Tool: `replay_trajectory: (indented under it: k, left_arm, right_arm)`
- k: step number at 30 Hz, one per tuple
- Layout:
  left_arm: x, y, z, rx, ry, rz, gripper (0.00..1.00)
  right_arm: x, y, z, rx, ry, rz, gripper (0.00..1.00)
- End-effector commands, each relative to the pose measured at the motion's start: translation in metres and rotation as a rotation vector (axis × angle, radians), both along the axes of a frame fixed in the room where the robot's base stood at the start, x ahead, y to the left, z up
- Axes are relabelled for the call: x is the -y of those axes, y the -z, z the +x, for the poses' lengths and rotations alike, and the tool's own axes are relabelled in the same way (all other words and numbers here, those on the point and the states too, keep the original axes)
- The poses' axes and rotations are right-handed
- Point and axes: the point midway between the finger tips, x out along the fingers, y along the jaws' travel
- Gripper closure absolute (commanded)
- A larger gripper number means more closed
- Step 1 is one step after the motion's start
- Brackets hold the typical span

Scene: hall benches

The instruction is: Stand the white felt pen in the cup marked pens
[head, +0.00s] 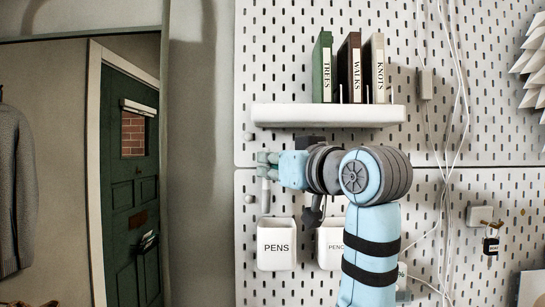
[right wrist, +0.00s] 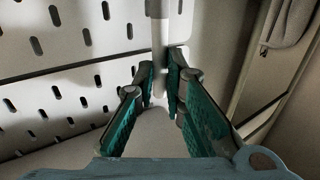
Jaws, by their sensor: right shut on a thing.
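The white felt pen (head: 265,197) hangs upright below my right gripper (head: 267,158) in the head view. The gripper is shut on it, and the pen also shows between the teal fingers in the right wrist view (right wrist: 160,35). The white cup marked PENS (head: 276,256) is on the pegboard directly below the pen. The pen's lower end looks close to the cup's rim; I cannot tell whether it is in front of, over or inside the opening. In the right wrist view the fingertips (right wrist: 163,82) close around the pen. My left gripper is in neither view.
A second white cup (head: 328,256), lettered PENC, stands right of the PENS cup, partly hidden by my right arm. A white shelf (head: 328,115) with three books is above the gripper. White cables (head: 455,120) hang at the right. A green door (head: 130,190) is at the left.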

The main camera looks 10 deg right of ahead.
Motion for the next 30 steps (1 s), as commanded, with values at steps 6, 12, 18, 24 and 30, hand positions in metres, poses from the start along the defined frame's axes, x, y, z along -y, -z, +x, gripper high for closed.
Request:
replay_trajectory:
  k: [6, 12, 18, 24, 30]
  left_arm:
    - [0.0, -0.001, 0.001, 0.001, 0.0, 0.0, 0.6]
    - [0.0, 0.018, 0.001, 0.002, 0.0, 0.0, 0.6]
    - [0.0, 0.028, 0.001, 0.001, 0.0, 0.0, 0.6]
    - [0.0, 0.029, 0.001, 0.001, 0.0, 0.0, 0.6]
    - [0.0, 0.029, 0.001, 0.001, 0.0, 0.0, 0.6]
  right_arm:
    - [0.004, 0.01, 0.016, 0.0, 0.001, 0.001, 1.0]
    - [0.004, 0.033, 0.015, -0.002, 0.001, 0.0, 1.0]
    - [0.004, 0.045, 0.015, -0.001, 0.001, 0.001, 1.0]
    - [0.004, 0.047, 0.015, -0.001, 0.001, 0.001, 1.0]
    - [0.004, 0.046, 0.015, -0.001, 0.001, 0.001, 0.85]
